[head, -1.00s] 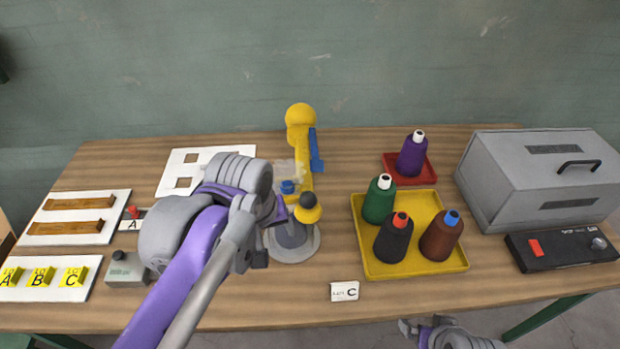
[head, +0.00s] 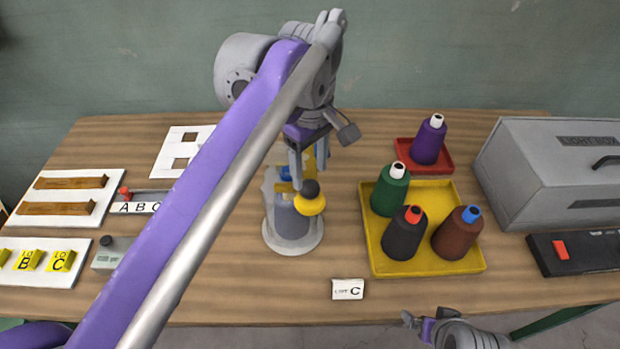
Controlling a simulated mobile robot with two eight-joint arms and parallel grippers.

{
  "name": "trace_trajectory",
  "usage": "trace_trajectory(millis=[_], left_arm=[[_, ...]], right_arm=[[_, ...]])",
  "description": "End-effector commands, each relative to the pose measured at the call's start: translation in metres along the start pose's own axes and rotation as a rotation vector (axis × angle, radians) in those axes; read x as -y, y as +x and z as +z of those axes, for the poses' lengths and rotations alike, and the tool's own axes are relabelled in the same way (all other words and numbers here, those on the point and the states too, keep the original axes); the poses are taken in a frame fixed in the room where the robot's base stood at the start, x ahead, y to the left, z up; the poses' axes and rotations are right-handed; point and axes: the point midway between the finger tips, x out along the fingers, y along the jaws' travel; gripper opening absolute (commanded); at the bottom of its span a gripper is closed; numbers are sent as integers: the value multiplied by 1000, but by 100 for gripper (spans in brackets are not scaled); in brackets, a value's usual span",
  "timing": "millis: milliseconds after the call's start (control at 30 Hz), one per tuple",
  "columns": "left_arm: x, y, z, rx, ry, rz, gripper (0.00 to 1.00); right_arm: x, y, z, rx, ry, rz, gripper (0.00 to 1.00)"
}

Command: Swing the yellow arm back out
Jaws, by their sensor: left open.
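The yellow arm (head: 310,161) belongs to a device with a round grey base (head: 292,240) in the middle of the table. Most of it is hidden behind my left gripper; a small yellow strip shows beneath it. A yellow ball-like part with a dark knob (head: 310,204) sits at the device's front. My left gripper (head: 320,158) is open, pointing down over the device, one finger close to the yellow strip. I cannot tell whether they touch. My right gripper (head: 426,322) is low at the front edge, away from the device; its jaws are unclear.
A grey box (head: 515,150) and black unit (head: 590,262) stand far right. A card marked C (head: 347,289) lies in front.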

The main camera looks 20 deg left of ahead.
Motion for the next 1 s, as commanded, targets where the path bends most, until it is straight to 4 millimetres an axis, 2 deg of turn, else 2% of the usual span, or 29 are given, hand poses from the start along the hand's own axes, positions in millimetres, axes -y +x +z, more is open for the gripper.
trace_trajectory(millis=[33,200,567,933,1000], left_arm=[[0,9,0,0,0,0,66],[0,27,0,0,0,0,66],[0,32,0,0,1,1,66],[0,32,0,0,1,1,1],[0,32,0,0,1,1,0]], right_arm=[[0,2,1,1,0,0,100],[0,3,2,1,0,0,100],[0,3,2,1,0,0,100],[0,3,2,1,0,0,100],[0,3,2,1,0,0,100]])
